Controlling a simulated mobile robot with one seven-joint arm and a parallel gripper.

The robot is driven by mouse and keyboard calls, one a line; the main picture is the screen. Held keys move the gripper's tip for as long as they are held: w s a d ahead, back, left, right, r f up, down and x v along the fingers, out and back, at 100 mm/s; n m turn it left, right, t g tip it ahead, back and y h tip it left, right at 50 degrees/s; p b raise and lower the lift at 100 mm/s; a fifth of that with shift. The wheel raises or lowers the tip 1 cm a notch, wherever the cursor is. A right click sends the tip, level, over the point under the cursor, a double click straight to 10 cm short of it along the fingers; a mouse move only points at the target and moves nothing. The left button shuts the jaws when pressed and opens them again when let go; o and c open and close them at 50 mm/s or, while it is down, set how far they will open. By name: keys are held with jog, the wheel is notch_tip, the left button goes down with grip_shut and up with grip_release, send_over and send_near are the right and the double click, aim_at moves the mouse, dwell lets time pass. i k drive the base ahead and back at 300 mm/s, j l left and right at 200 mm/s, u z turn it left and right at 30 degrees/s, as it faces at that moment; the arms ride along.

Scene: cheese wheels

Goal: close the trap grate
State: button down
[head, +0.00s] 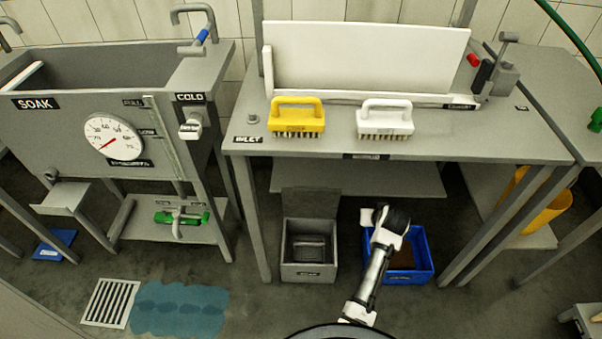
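A grey box (308,271) stands on the floor under the middle table, with a small label on its front too small to read. A dark grey flap (310,203) stands upright at its back edge, leaving the box open; it looks like a raised lid. A dark grey piece with a bar shows inside. A slatted floor grate (110,303) lies flat at the lower left. I cannot tell for certain which of these is the trap grate. My arm reaches up just right of the box, over a blue crate. Its end (368,217) is small, and its fingers cannot be made out.
The blue crate (428,263) with brown contents stands right of the grey box. A teal wet patch (180,310) lies beside the floor grate. Table legs flank the boxes. Yellow (297,115) and white (384,118) brushes rest on the table above. Floor in front of the box is clear.

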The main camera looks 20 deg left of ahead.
aim_at(298, 201)
jog(key=i+j, duration=0.15)
jog(key=j, duration=0.25)
jog(key=i+j, duration=0.1)
jog(key=j, duration=0.3)
jog(key=i+j, duration=0.15)
jog(key=j, duration=0.25)
